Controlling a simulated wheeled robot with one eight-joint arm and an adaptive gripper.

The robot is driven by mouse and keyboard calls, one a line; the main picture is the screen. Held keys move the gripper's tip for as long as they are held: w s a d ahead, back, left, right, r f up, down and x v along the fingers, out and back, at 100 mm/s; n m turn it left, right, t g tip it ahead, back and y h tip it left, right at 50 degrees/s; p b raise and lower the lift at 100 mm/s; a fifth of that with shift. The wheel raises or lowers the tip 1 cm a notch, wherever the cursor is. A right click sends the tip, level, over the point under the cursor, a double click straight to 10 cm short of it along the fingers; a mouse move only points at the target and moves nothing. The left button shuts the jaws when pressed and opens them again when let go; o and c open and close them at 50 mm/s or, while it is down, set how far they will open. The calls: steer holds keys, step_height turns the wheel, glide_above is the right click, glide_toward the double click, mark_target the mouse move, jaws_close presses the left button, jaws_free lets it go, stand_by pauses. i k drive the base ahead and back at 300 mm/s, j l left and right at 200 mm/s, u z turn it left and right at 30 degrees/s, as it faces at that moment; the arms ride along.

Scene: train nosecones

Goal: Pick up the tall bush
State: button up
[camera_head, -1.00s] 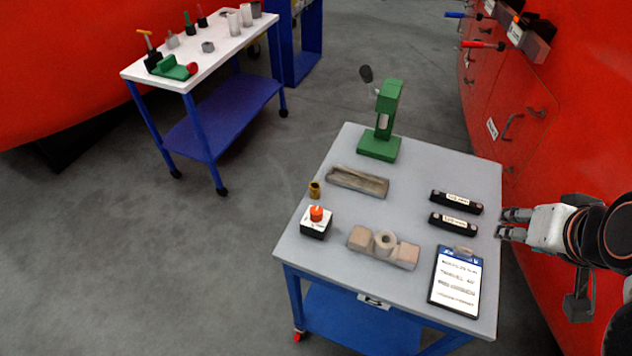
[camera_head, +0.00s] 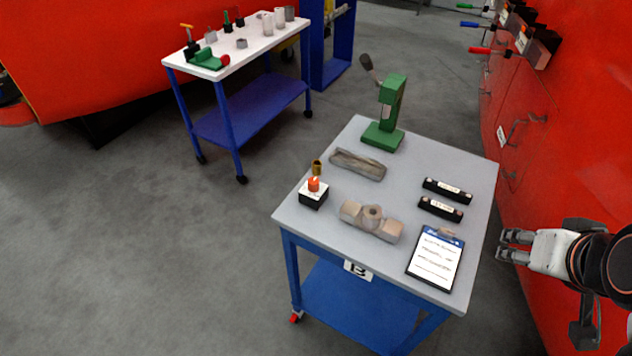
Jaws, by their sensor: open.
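Several upright pale cylinders that look like bushes stand at the back right of the white-topped far cart (camera_head: 203,73). Among them are a taller one (camera_head: 267,24) and another (camera_head: 279,18). A small brass bush-like cylinder (camera_head: 316,167) stands near the left edge of the nearer grey table (camera_head: 335,225). I cannot tell for certain which is the tall bush. My gripper (camera_head: 506,246) is open and empty at the right of the picture, beyond the near table's right edge and far from all these cylinders.
The near table holds a green press (camera_head: 390,105), a metal tray (camera_head: 358,164), a red-button box (camera_head: 314,194), a block with a ring (camera_head: 371,220), two black bars (camera_head: 440,208) and a clipboard (camera_head: 436,258). A red wall (camera_head: 580,130) stands close on the right. Grey floor (camera_head: 130,250) is open at left.

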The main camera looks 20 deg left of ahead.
mark_target(317, 164)
steer(key=i+l+u, duration=0.2)
steer(key=l, duration=0.3)
steer(key=l+u, duration=0.15)
steer(key=l, duration=0.35)
steer(key=i+l+u, duration=0.25)
steer(key=i+l, duration=0.1)
steer(key=l, duration=0.05)
